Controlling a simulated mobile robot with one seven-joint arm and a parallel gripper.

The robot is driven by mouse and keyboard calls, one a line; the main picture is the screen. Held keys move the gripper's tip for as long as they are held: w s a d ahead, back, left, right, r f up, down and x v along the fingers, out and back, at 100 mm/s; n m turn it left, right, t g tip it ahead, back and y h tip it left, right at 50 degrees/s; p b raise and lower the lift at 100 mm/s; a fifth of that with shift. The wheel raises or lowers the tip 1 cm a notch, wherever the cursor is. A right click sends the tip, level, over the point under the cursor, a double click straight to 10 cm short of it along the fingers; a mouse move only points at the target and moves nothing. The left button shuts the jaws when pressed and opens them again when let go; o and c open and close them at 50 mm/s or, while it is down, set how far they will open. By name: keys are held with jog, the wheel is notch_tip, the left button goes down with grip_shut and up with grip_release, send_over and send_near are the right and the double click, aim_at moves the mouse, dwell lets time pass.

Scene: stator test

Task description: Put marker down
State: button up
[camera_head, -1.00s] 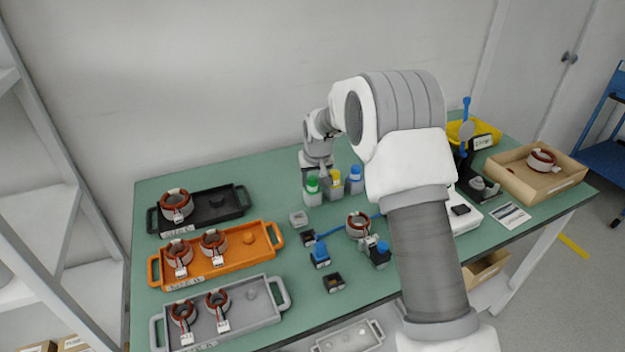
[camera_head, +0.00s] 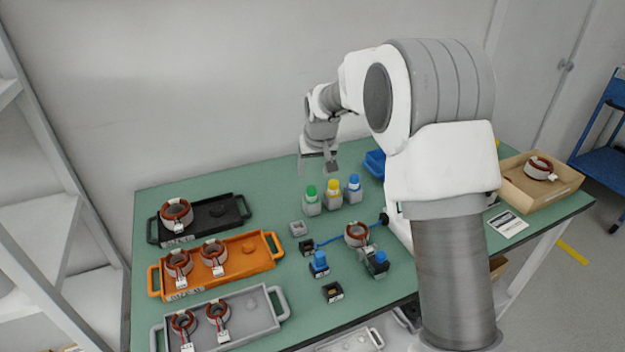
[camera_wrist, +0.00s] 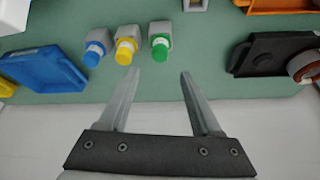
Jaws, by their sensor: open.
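Three grey square-bodied marker-like items stand upright in a row at the back of the green table, with a green cap (camera_head: 311,192), a yellow cap (camera_head: 333,187) and a blue cap (camera_head: 354,182). In the wrist view the blue (camera_wrist: 94,52), yellow (camera_wrist: 126,50) and green (camera_wrist: 160,47) caps lie beyond my fingertips. My gripper (camera_head: 316,168) is raised above and behind the row. In the wrist view my gripper (camera_wrist: 159,75) is open, with nothing between its fingers and apart from the caps.
Black (camera_head: 228,208), orange (camera_head: 254,248) and grey (camera_head: 258,318) trays with wound stators stand on the left. A stator (camera_head: 356,235) and small blocks lie mid-table. A blue bin (camera_head: 375,163) is right of the row; a wooden box (camera_head: 562,186) is far right.

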jog(key=s+d+r+m, duration=0.1)
jog(key=s+d+r, duration=0.3)
jog(key=s+r, duration=0.4)
jog(key=s+d+r, duration=0.4)
jog(key=s+r, duration=0.3)
jog(key=s, duration=0.3)
jog(key=s+d, duration=0.2)
jog(key=s, duration=0.8)
jog(key=s+d+f+m+t, duration=0.1)
jog(key=s+d, duration=0.1)
jog(key=s, duration=0.8)
jog(key=shift+s+d+f+h, duration=0.3)
jog(key=shift+d+h, duration=0.1)
notch_tip(320, 180, up, 4)
jog(key=p, duration=0.3)
jog(key=shift+f+p, duration=0.15)
jog(key=shift+p, duration=0.25)
